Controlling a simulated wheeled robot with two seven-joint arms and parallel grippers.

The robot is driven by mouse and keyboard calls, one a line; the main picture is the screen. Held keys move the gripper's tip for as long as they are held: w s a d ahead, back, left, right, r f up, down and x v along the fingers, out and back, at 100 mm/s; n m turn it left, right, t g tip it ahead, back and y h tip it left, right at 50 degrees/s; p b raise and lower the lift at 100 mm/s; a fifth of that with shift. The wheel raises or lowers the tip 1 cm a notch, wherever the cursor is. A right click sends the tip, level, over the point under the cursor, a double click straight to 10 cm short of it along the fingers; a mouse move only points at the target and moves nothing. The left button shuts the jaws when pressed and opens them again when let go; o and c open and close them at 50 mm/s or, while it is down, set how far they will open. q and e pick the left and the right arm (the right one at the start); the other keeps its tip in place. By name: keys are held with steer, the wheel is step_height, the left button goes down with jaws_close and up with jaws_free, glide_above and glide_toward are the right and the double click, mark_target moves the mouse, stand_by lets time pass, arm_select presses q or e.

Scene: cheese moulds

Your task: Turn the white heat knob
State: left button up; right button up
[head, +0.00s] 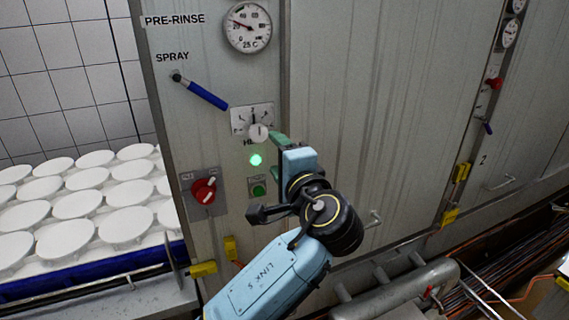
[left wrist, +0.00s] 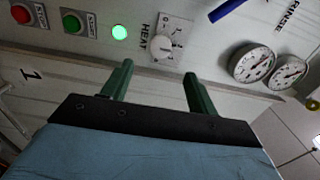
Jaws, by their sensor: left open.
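The white heat knob (head: 258,133) is a small round knob on a white dial plate (head: 240,118) on the grey metal cabinet front. In the left wrist view the knob (left wrist: 162,48) shows beside the word HEAT. My left gripper (head: 283,141) has green fingers and is just right of the knob in the head view. In the left wrist view my left gripper (left wrist: 157,69) is open, its two fingers apart with the knob seen between and beyond their tips. Nothing is held. Contact with the knob is not visible. My right gripper is not in view.
Near the knob are a blue spray lever (head: 207,95), a temperature gauge (head: 247,27), a lit green lamp (head: 256,160), a green button (head: 258,190) and a red rotary switch (head: 204,190). White moulds (head: 78,204) stand at the left. Pipes run at lower right.

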arm_select(q)
steer(key=shift+v, duration=1.6)
